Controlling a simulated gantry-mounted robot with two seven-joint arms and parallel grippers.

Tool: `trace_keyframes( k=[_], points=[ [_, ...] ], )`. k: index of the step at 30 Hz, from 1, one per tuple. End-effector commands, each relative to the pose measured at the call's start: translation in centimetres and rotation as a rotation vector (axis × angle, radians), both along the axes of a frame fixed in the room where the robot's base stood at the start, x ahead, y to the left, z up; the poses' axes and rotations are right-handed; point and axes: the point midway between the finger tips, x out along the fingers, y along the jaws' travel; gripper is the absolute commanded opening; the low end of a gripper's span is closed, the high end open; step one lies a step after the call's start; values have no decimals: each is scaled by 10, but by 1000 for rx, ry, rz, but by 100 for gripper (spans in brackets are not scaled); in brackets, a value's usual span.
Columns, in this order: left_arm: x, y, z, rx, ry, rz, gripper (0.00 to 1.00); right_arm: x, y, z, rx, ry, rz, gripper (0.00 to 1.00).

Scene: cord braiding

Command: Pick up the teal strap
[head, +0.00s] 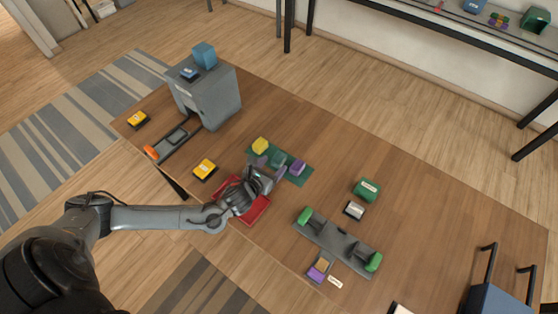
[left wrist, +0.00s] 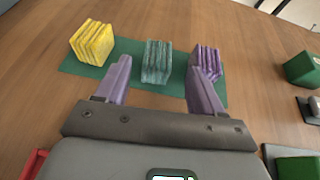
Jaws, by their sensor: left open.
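The teal strap (left wrist: 157,62) is a folded, ribbed bundle on a dark green mat (left wrist: 76,66). It lies between a yellow bundle (left wrist: 92,42) and a purple bundle (left wrist: 205,65). In the left wrist view my left gripper (left wrist: 160,85) is open, with its two purple fingers spread to either side of the teal bundle's near end. My right gripper is not in view.
A red tray (head: 262,210) lies under my left wrist. A grey box machine (head: 208,95) stands at the left end of the table. A grey fixture with green ends (head: 338,238) and a green block (head: 367,189) lie to the right. The table's far right is mostly clear.

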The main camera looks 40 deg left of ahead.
Motion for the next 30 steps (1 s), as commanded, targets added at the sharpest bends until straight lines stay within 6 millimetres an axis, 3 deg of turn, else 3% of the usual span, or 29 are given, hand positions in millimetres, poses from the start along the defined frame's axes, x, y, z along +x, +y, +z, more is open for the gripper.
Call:
trace_keyframes(
  k=[12, 22, 23, 30],
  points=[
    [40, 9, -19, -2, 0, 1, 68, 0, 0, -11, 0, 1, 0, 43],
    [46, 10, -21, -1, 1, -1, 68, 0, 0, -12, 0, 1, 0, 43],
    [46, 10, -21, -1, 1, -1, 67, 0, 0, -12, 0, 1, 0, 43],
    [46, 10, -21, -2, 2, -1, 30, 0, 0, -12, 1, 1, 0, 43]
  ],
)
